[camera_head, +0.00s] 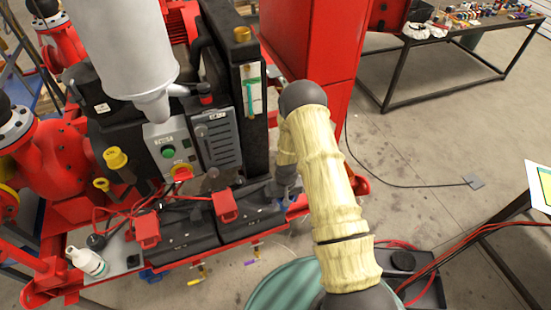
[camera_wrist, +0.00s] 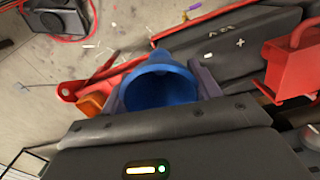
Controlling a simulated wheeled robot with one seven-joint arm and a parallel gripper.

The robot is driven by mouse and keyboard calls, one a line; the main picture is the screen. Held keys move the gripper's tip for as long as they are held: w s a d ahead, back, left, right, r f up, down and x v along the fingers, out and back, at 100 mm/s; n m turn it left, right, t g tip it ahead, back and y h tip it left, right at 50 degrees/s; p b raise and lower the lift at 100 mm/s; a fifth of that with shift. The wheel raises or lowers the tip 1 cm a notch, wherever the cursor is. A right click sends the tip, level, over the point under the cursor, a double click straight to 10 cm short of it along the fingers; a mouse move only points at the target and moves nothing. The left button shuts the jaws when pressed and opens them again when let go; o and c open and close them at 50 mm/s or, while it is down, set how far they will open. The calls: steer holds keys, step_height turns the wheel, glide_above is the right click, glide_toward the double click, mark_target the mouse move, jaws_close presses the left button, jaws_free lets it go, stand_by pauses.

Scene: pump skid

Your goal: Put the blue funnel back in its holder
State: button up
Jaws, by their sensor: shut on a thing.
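The blue funnel (camera_wrist: 160,88) is between the two grey fingers of my gripper (camera_wrist: 162,82) in the wrist view, with its wide open mouth facing the camera. My gripper is shut on it. In the head view my gripper (camera_head: 287,192) is small and partly hidden by my arm, beside the black batteries at the skid's front right. Only a speck of blue shows there. I cannot make out the funnel's holder; a small orange part (camera_wrist: 93,104) shows left of the funnel in the wrist view.
Black batteries (camera_head: 190,235) with red terminal covers (camera_head: 225,205) lie close left of my gripper. A red cabinet (camera_head: 310,50) stands behind. A white bottle (camera_head: 88,262) stands at the skid's left. A green round drum (camera_head: 285,290) is below my arm. Open floor lies right.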

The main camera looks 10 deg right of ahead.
steer(key=s+d+f+b, duration=0.1)
steer(key=s+f+b, duration=0.2)
steer(key=f, duration=0.3)
steer(key=s+f+b, duration=0.3)
steer(key=f, duration=0.4)
steer(key=shift+s+d+m+b, duration=0.2)
steer(key=shift+d+m+b, duration=0.1)
steer(key=shift+d+b, duration=0.05)
steer(key=shift+a, duration=0.45)
steer(key=shift+w+d, duration=0.1)
steer(key=shift+d, duration=0.05)
